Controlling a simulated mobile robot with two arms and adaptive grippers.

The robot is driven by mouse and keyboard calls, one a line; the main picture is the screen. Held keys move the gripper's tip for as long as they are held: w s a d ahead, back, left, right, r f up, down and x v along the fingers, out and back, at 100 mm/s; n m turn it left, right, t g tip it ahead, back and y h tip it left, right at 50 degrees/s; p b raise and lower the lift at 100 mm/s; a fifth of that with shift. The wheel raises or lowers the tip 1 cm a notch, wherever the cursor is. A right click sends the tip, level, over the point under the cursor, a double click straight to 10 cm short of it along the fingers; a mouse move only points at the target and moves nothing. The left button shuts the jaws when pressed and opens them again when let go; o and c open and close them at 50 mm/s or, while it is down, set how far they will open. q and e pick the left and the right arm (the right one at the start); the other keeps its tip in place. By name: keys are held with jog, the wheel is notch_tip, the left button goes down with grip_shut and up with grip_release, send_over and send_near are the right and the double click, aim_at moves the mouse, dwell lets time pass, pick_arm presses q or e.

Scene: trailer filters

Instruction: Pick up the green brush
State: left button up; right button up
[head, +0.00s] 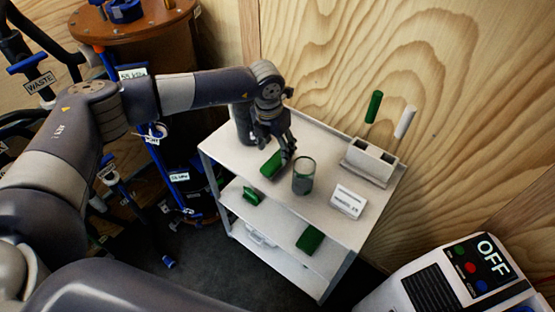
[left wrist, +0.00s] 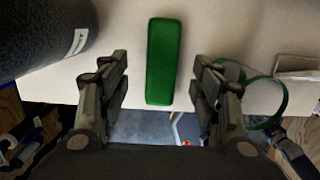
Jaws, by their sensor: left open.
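A green block-shaped item (head: 271,164) lies on the top shelf of the white cart (head: 322,222). In the left wrist view this green block (left wrist: 164,62) lies lengthwise between my fingers, with no finger seen closed on it. My left gripper (head: 276,146) is open, pointing down just above and beside the block; its two fingers also show in the left wrist view (left wrist: 160,82). A green-handled tool (head: 373,107), which looks like a brush, stands upright in a pale holder (head: 370,162) at the shelf's back right; its lower end is hidden. My right gripper is not in view.
A greenish clear glass (head: 303,176) stands right of the block. A white-handled tool (head: 405,121) shares the holder. A small white sign (head: 348,201) stands at the front. A dark cylinder (left wrist: 45,35) is left of the gripper. Lower shelves hold more green items (head: 310,239).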

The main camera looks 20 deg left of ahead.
aim_at(277, 159)
pick_arm(q)
jog(key=shift+f, duration=0.65)
notch_tip(277, 159, down, 4)
jog(key=shift+d+f+p, duration=0.15)
jog(key=shift+f+p, duration=0.1)
jog(key=shift+p, duration=0.65)
jog(key=shift+w+f, duration=0.1)
jog(key=shift+f, duration=0.05)
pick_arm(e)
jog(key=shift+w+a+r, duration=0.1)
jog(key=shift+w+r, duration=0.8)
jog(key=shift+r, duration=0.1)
pick_arm(q)
jog(key=c, duration=1.3)
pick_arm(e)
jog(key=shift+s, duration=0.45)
